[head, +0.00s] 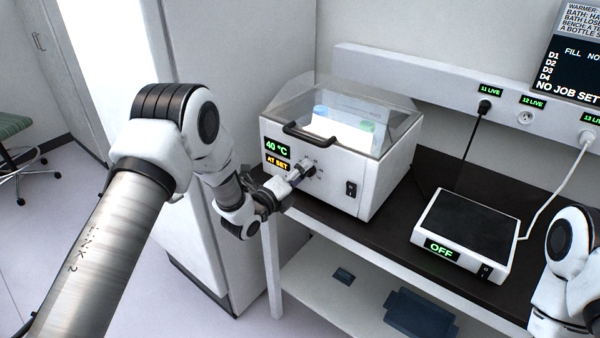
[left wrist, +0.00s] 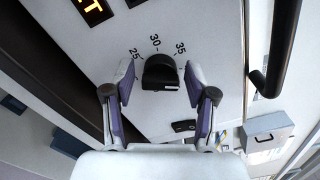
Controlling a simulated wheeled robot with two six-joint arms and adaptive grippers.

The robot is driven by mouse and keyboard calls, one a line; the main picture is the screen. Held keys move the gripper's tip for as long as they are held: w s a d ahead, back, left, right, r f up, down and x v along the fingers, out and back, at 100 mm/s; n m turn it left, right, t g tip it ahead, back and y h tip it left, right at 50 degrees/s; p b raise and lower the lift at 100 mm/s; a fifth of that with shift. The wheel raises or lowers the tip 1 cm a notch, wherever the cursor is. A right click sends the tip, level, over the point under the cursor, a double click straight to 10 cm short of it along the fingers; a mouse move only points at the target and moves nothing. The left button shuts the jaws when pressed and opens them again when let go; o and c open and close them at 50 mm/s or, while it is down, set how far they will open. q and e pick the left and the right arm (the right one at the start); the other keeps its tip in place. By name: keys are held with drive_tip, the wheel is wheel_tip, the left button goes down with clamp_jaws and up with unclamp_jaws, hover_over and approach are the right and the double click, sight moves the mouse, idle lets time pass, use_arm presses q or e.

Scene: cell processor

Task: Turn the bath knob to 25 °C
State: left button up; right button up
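The white bath (head: 335,165) stands on the dark bench under a clear lid. Its displays read "40 °C" (head: 276,148) and "AT SET" (head: 277,163). The black bath knob (head: 311,171) is on its front panel. In the left wrist view the knob (left wrist: 160,74) sits below the marks 25, 30 and 35; I cannot tell which mark it points to. My left gripper (head: 296,177) is at the knob. In the wrist view its two fingers (left wrist: 160,93) are open, one on each side of the knob with gaps between. My right gripper is out of view.
A black switch (head: 351,189) is right of the knob. A black handle (head: 309,134) juts from the lid's front. A flat device reading "OFF" (head: 441,248) stands on the bench (head: 385,215) to the right. My right arm shows at the right edge.

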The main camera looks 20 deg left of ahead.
use_arm(q)
drive_tip(key=shift+d, duration=0.1)
drive_tip(key=c, duration=0.7)
drive_tip(key=shift+f, duration=0.1)
